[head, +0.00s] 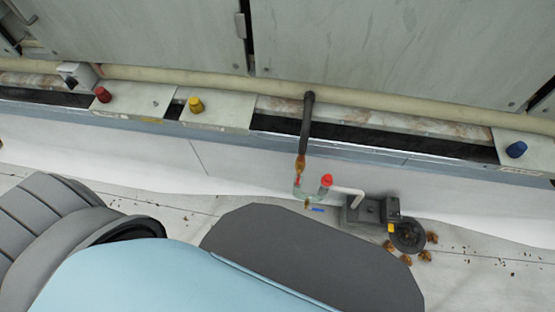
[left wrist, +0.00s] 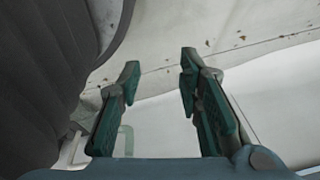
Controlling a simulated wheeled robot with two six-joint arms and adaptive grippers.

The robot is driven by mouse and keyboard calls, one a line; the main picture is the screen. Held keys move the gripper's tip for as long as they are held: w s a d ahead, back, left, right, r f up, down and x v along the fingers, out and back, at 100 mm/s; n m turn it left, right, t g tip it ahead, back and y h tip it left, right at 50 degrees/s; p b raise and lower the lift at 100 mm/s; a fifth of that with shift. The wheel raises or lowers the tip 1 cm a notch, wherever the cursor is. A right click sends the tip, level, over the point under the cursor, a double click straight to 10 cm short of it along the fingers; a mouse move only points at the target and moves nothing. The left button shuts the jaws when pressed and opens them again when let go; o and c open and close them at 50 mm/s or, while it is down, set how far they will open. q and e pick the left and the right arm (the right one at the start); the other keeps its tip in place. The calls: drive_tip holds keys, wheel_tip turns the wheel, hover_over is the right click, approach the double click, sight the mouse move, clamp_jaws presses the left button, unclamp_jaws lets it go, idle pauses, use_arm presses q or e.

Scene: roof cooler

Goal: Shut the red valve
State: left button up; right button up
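A red knob (head: 103,94) sits on a pale plate at the left of the long ledge in the head view. Another red handle (head: 326,180) stands on a small green pipe fitting (head: 312,194) near the floor at the middle. I cannot tell from the frames which of the two is the red valve, or how far either is turned. My left gripper (left wrist: 158,72) is open and empty in the left wrist view, its green-padded fingers apart over a pale floor. It does not show in the head view. No right gripper shows in either view.
A yellow knob (head: 196,104) and a blue knob (head: 515,149) sit along the same ledge. A dark hose (head: 306,120) hangs down to the green fitting. A grey box (head: 372,209) and a round drain (head: 407,236) with brown leaves lie right of it. Tall panels (head: 400,50) stand behind.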

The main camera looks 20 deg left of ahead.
use_arm(q)
drive_tip(key=w+f+t+b, duration=0.3)
drive_tip(key=w+b, duration=0.2)
drive_tip(key=w, duration=0.2)
drive_tip(key=w+f+t+b, duration=0.2)
drive_tip(key=w+f+b, duration=0.15)
drive_tip(key=w, duration=0.45)
use_arm(e)
drive_tip(key=w+f+t+b, duration=0.1)
drive_tip(key=w+f+b, duration=0.5)
drive_tip(key=f, duration=0.5)
drive_tip(key=w+f+t+b, duration=0.1)
drive_tip(key=w+f+b, duration=0.2)
drive_tip(key=f+b, duration=0.7)
use_arm(q)
drive_tip(key=m+t+h, duration=0.4)
drive_tip(key=t+h, duration=0.3)
drive_tip(key=t, duration=0.3)
approach(298, 178)
drive_tip(key=b+x, duration=0.2)
drive_tip(key=x, duration=0.6)
drive_tip(key=shift+w+f+b, duration=0.25)
drive_tip(key=shift+f+b, duration=0.1)
drive_tip(key=shift+f, duration=0.05)
use_arm(e)
drive_tip(key=w+a+r, duration=0.1)
drive_tip(key=w+r, duration=0.2)
drive_tip(key=w, duration=0.3)
drive_tip(key=shift+a+r, duration=0.35)
drive_tip(key=shift+a, duration=0.05)
